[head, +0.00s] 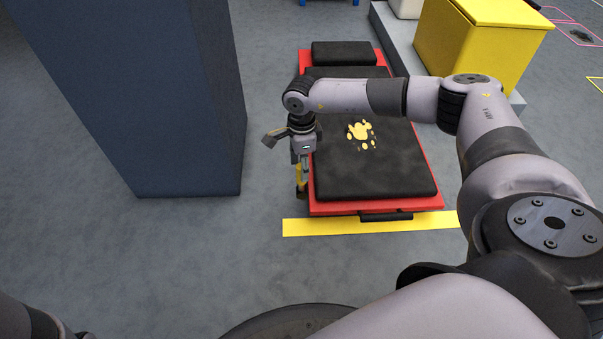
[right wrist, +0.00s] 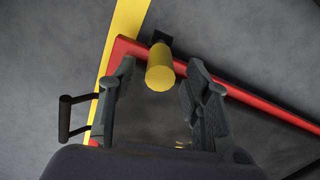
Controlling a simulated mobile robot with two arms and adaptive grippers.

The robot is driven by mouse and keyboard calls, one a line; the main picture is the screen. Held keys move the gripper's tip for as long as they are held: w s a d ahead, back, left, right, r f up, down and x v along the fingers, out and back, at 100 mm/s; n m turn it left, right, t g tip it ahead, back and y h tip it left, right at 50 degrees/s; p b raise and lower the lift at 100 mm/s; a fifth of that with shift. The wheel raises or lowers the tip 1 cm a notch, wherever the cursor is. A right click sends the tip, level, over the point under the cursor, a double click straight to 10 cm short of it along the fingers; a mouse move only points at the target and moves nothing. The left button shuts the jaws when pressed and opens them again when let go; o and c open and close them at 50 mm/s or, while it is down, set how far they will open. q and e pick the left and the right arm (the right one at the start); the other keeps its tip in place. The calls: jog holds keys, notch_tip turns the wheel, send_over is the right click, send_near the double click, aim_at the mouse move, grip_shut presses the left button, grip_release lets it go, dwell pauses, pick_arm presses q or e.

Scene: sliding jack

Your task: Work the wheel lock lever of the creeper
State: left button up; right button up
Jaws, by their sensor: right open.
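The creeper has a red frame (head: 433,190) and black pads (head: 365,170) with a yellow paw print, and lies flat on the floor in the head view. The lever's yellow grip (head: 298,174) shows at the frame's left side, partly hidden by my right gripper (head: 302,188). In the right wrist view the yellow grip (right wrist: 160,70) is a stubby cylinder on a dark mount by the red frame's corner. My right gripper (right wrist: 157,78) is open, with one finger on each side of the grip and visible gaps between. My left gripper is out of view.
A tall dark blue block (head: 130,90) stands left of the creeper, with a floor gap between. A yellow floor stripe (head: 370,225) crosses the near end. A black handle (right wrist: 66,118) sticks out from that end. A yellow box (head: 470,50) stands at the back right.

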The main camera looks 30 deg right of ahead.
jog(key=shift+f+b, duration=0.35)
jog(key=shift+f, duration=0.75)
jog(key=shift+c, duration=0.5)
grip_shut()
